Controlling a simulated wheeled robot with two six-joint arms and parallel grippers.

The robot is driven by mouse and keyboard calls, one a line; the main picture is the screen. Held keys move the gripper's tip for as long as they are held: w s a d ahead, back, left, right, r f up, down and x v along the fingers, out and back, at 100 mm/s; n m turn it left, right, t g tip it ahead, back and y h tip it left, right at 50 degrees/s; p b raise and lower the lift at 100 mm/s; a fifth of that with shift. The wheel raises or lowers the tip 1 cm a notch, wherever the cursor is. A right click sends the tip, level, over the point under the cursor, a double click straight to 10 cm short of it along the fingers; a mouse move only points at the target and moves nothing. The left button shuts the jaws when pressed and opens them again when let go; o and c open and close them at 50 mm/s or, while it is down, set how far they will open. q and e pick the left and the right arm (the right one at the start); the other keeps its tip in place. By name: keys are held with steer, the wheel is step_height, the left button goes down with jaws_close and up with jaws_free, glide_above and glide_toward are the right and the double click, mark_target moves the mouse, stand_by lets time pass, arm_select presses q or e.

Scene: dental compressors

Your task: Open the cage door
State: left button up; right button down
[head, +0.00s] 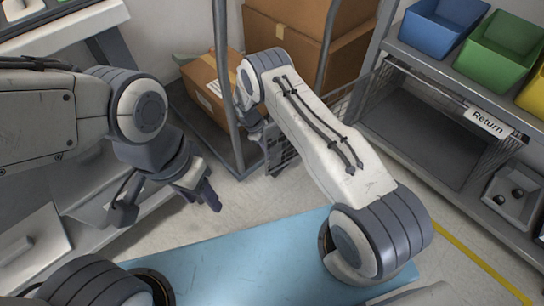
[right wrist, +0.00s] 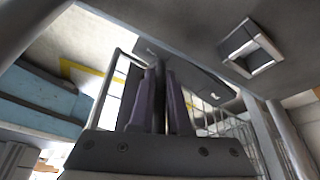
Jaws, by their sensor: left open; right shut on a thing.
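The cage (head: 425,130) marked "Return" is on the lower shelf at the right in the head view. Its front looks open, with a bare grey floor inside. The wire-mesh cage door (head: 343,108) stands out from the cage's left side, partly hidden behind my right arm. My right gripper (head: 258,130) is at the door's outer end, mostly hidden by its own arm. In the right wrist view its fingers (right wrist: 160,85) are shut on a narrow part of the door; mesh (right wrist: 240,130) shows beside them. My left gripper (head: 168,203) is open and empty at the left.
Blue (head: 440,28) and green (head: 503,50) bins stand on the shelf above the cage. A cart with cardboard boxes (head: 212,88) stands behind my right gripper. A tray with dark knobs (head: 513,196) is at the right. A blue mat (head: 250,262) lies on open floor.

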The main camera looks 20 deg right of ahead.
steer(key=shift+s+a+f, duration=0.1)
steer(key=shift+a+f, duration=0.1)
steer(key=shift+a, duration=0.1)
steer(key=c, duration=0.9)
jaws_free()
steer(key=shift+d, duration=0.1)
steer(key=shift+r, duration=0.1)
